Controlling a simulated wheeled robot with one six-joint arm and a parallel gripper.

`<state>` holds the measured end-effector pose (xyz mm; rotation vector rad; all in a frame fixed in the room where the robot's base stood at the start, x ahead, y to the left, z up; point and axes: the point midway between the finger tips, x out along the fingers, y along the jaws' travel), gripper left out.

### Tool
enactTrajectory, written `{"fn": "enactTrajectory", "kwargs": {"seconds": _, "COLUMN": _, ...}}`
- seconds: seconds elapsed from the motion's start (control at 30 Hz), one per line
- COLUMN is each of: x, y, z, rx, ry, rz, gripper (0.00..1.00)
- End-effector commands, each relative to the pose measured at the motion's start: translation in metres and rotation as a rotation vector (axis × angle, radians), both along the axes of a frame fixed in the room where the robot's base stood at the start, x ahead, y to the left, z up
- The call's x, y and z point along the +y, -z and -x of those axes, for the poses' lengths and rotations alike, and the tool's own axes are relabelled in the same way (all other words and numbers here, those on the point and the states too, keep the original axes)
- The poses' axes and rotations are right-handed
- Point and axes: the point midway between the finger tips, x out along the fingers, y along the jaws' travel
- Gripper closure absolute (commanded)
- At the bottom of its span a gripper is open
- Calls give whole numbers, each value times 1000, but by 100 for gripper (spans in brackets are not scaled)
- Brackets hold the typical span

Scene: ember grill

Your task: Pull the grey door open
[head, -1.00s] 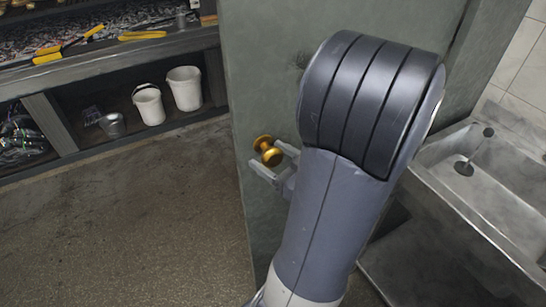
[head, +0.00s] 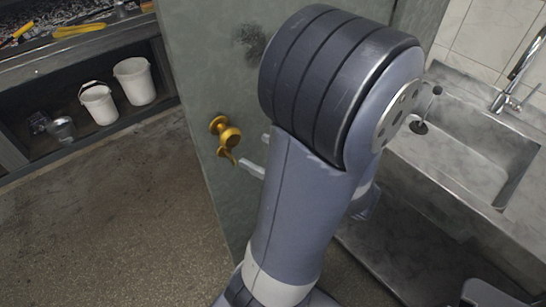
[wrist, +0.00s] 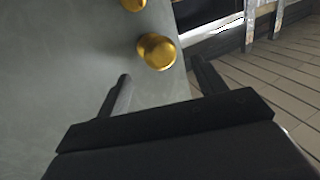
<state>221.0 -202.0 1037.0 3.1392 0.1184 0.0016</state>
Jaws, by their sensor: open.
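The grey door (head: 200,60) stands upright in the middle of the head view, partly hidden behind my arm. A brass knob (head: 230,137) sits near its left edge, with a smaller brass piece below it. My gripper (head: 257,160) is just right of the knob in the head view, mostly hidden by my arm. In the wrist view the grey door (wrist: 60,60) fills the left side. The round brass knob (wrist: 157,51) is ahead of my open gripper (wrist: 160,78), between the lines of the two fingers. The fingers do not visibly grip it.
A steel sink (head: 470,150) with a tap stands right of the door. A counter (head: 90,45) with a shelf holding two white buckets (head: 134,80) and a metal pail (head: 62,129) is at the left. The floor (head: 110,230) between is clear.

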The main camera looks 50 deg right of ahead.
Motion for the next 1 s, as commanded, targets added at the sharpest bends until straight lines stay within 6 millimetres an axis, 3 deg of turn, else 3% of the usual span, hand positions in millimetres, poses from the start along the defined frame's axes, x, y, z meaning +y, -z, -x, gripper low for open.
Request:
{"fn": "enactTrajectory", "kwargs": {"seconds": 0.3, "x": -2, "y": 0, "z": 23, "rx": 0, "ry": 1, "rz": 0, "gripper": 34}}
{"fn": "enactTrajectory", "kwargs": {"seconds": 1.0, "x": -2, "y": 0, "z": 23, "rx": 0, "ry": -1, "rz": 0, "gripper": 34}}
